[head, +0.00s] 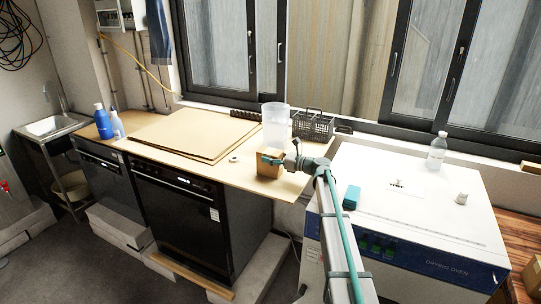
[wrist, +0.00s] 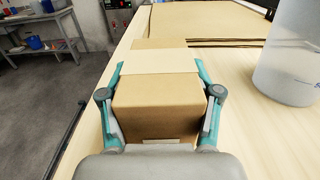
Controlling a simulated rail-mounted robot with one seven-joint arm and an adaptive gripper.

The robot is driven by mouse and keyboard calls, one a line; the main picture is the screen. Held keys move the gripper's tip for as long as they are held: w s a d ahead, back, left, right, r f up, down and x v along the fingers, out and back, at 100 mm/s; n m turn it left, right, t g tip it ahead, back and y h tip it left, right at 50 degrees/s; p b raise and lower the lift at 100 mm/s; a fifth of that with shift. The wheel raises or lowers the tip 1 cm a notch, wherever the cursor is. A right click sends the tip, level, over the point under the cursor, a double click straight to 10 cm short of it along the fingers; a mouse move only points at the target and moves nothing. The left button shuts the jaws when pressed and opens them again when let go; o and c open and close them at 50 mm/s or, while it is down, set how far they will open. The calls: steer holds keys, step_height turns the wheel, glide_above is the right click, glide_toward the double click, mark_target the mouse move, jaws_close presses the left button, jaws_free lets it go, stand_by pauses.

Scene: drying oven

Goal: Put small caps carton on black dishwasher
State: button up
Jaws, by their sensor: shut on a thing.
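The small caps carton (head: 268,170) is a brown cardboard box. In the wrist view the carton (wrist: 158,100) sits between both teal fingers, with a pale tape band across its top. My gripper (wrist: 160,78) is shut on it; in the head view my gripper (head: 272,160) is at the carton over the right end of the wooden counter. I cannot tell whether the carton touches the counter. The black dishwasher (head: 175,215) stands under the counter, left of my gripper, with the countertop above it.
A clear plastic container (head: 275,125) stands close behind the carton, and a black basket (head: 313,127) is beside it. Flat cardboard sheets (head: 185,132) cover the counter's middle. A small white ring (head: 234,159) lies left of the carton. The drying oven (head: 430,225) is at right.

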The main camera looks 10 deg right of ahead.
steer(key=shift+f, duration=0.15)
steer(key=o, duration=1.4)
steer(key=shift+c, duration=0.2)
steer(key=shift+s+d, duration=0.1)
steer(key=b+v, duration=0.2)
steer(key=v, duration=0.9)
steer(key=shift+s+d+b, duration=0.2)
steer(key=shift+d+b, duration=0.15)
